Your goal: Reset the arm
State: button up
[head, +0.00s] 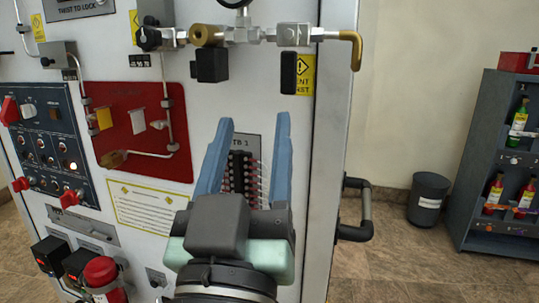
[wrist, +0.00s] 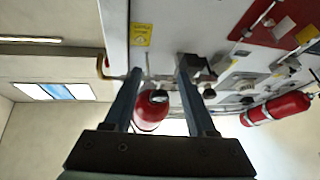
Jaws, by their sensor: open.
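My gripper (head: 246,160) is raised in front of the white trainer panel (head: 190,60) in the head view. Its two blue fingers are spread apart with nothing between them. Behind them, the TB 1 terminal strip (head: 240,172) shows through the gap; I cannot tell the distance. In the wrist view my gripper (wrist: 155,75) also has its fingers apart. A red cylinder (wrist: 151,112) shows beyond them, partly hidden by the left finger.
Metal fittings with a brass-coloured pipe (head: 355,50) run above the gripper. A black handle (head: 358,210) sticks out at the panel's right edge. A bin (head: 428,198) and a shelf with bottles (head: 500,170) stand at the right. Floor between panel and bin is clear.

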jog(key=s+d+r+t+y, duration=0.2)
jog(key=s+r+t, duration=0.3)
jog(key=r, duration=0.7)
notch_tip(320, 180, up, 24)
jog(key=g+p, duration=0.1)
jog(key=p, duration=2.4)
jog(key=shift+s+a+m, duration=0.15)
jog(key=shift+a+m, duration=0.05)
jog(key=shift+m, duration=0.1)
